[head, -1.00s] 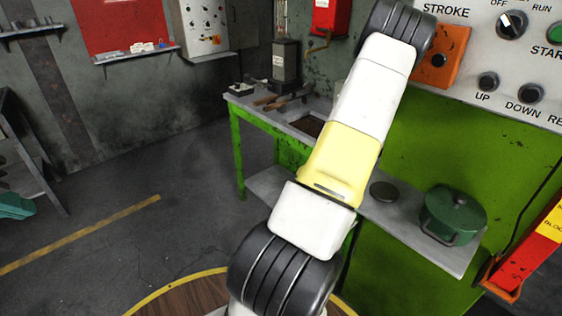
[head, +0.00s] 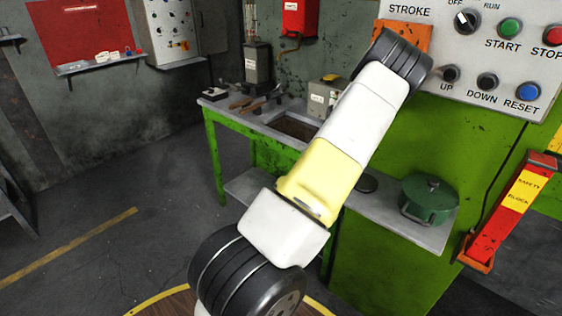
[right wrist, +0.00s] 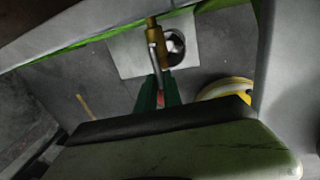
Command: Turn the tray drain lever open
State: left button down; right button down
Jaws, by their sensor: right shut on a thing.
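In the right wrist view a brass valve body (right wrist: 153,34) stands out against a pale square plate. A thin metal lever (right wrist: 157,60) runs from it towards my right gripper. My right gripper (right wrist: 159,90) shows as two dark green fingers, shut on the lever's end, with a bit of red between them. In the head view a white and yellow arm of mine crosses the middle and hides part of the bench; neither gripper shows there. The valve and lever cannot be made out in the head view.
The green bench (head: 232,112) has a recessed tray (head: 293,127) in its top. A green pot (head: 430,200) stands on the lower shelf to the right. A control panel (head: 470,50) and a red safety block (head: 503,215) are at the right. A yellow-rimmed round thing (right wrist: 228,88) lies beside the gripper.

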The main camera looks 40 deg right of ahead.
dwell(0.5)
jog(key=c, duration=1.5)
grip_release()
jog(key=shift+c, duration=0.2)
